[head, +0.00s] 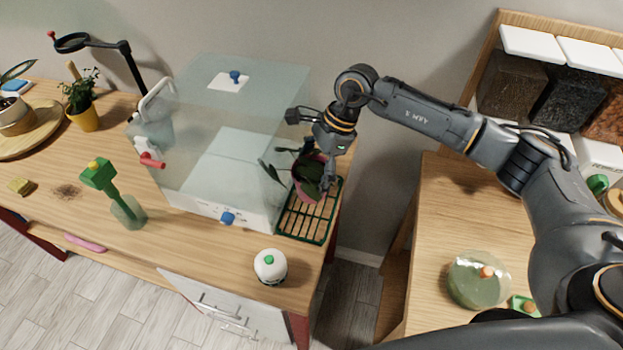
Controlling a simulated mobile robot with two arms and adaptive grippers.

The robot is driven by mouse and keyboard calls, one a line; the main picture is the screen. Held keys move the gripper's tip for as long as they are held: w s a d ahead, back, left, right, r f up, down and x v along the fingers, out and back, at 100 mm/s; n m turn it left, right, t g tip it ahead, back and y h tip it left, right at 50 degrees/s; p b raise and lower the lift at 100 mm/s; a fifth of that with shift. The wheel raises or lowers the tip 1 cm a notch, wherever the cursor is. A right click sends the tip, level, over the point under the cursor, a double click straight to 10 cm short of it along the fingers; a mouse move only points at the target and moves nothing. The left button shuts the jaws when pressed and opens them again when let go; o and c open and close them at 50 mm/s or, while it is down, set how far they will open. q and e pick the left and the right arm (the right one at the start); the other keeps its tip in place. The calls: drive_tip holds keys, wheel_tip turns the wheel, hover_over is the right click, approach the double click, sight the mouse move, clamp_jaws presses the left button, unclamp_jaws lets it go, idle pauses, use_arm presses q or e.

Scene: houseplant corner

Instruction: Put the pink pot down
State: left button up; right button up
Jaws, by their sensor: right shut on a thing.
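The pink pot (308,191) holds a plant with dark green leaves. It is at the slatted tray with a green rim (288,237), beside the clear tank. My right gripper (322,165) is shut on the pink pot from above. The leaves and the gripper hide part of the pot, and I cannot tell whether its base touches the slats. My left gripper is not in view.
A large clear tank (235,120) stands just left of the tray. A white round bottle (270,266) stands in front. A green-topped tool (99,174) stands further left. A gap separates this table from the right-hand one, which holds a glass bowl (477,282).

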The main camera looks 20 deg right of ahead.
sight(316, 176)
drive_tip(key=shift+w+f, duration=0.1)
drive_tip(key=shift+f, duration=0.2)
wheel_tip(316, 176, down, 4)
drive_tip(key=shift+w+r+p, duration=0.15)
drive_tip(key=shift+p, duration=0.5)
drive_tip(key=o, duration=1.1)
drive_tip(key=shift+o, duration=1.1)
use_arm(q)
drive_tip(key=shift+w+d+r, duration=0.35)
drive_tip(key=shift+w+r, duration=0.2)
